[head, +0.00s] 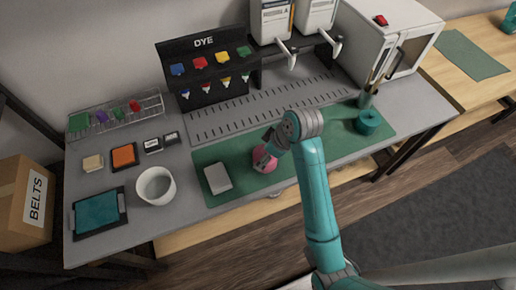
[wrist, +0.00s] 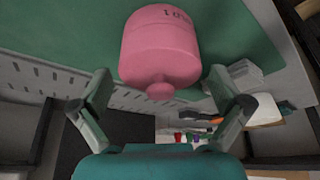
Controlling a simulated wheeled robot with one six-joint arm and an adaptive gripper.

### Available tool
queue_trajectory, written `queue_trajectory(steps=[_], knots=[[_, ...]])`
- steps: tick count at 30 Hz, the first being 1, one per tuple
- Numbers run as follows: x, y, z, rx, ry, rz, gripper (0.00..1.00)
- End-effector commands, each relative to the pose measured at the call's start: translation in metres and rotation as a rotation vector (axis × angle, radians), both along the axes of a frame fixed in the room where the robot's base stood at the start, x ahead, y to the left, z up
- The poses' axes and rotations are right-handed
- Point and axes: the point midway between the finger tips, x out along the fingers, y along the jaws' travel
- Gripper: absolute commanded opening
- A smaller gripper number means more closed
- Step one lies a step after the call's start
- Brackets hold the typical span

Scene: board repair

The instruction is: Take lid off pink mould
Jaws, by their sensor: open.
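The pink mould (head: 259,154) stands on the green mat (head: 232,155) on the bench, partly hidden by my gripper (head: 267,161) in the head view. In the wrist view the mould (wrist: 160,30) is a rounded pink body with dark markings. Its lid (wrist: 160,68) is on, the same pink, with a small round knob towards my gripper (wrist: 160,78). My fingers are spread wide to either side of the knob and lid. I see no contact, and nothing is held.
A light grey block (head: 217,178) lies left of the mould on the mat. A teal round container (head: 368,122) and a small green cup (head: 366,99) stand to the right. A white pot (head: 156,186) stands further left. The dye rack (head: 206,65) is behind.

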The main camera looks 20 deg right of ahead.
Motion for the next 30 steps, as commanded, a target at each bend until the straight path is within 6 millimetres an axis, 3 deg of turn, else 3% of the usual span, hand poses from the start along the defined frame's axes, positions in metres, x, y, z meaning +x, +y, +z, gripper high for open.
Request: queue_trajectory(steps=[8, 13, 14, 30], knots=[[-0.001, -0.0006, -0.0019, 0.0, -0.002, 0.001, 1.0], [-0.001, -0.0004, -0.0019, 0.0, -0.002, 0.001, 0.57], [-0.001, -0.0004, -0.0019, 0.0, -0.002, 0.001, 0.56], [0.0024, 0.001, 0.0032, 0.0, -0.002, 0.001, 0.55]])
